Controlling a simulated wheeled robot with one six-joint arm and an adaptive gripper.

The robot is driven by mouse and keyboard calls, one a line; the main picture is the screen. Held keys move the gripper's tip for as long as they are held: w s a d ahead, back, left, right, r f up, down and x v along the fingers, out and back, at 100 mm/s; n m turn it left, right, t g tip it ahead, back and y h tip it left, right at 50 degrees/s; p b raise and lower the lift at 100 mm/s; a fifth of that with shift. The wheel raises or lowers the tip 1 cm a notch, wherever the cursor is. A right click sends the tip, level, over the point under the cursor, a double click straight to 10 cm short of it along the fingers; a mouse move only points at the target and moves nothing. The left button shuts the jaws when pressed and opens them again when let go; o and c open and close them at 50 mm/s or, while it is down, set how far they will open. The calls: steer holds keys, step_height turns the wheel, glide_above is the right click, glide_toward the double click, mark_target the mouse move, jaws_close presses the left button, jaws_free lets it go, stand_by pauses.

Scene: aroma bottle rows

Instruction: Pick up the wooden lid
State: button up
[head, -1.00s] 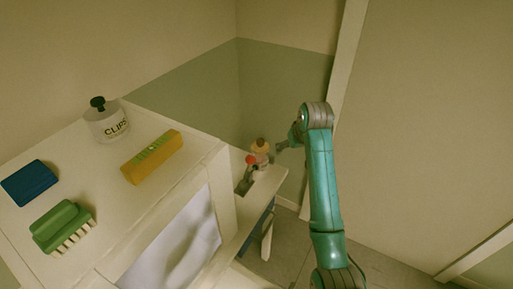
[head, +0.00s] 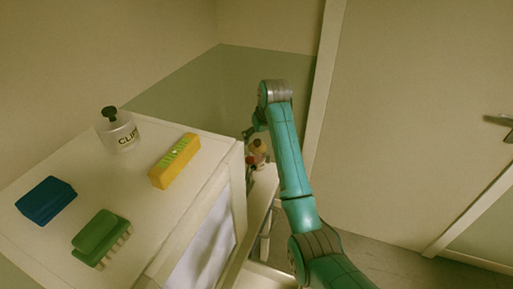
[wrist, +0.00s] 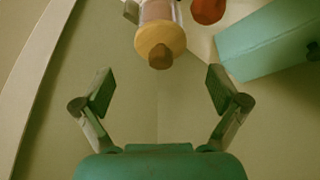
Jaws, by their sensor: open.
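The wooden lid is a tan round cap with a small brown knob. In the wrist view the lid (wrist: 158,42) tops a clear bottle at the top centre, ahead of my gripper (wrist: 160,90). In the head view the lid (head: 258,146) shows small, on a bottle on the low shelf beyond the cabinet. My gripper (head: 249,134) is just to the left of it there, partly hidden by my arm. The rest of the bottle is cut off in the wrist view.
A red-topped item (wrist: 207,9) stands close to the bottle. The white cabinet (head: 160,215) at left holds a clips jar (head: 119,133), a yellow box (head: 174,160), a green brush (head: 100,236) and a blue block (head: 46,201). A door stands at right.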

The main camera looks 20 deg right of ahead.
mark_target(258, 141)
steer(key=x, duration=0.5)
steer(key=c, duration=1.1)
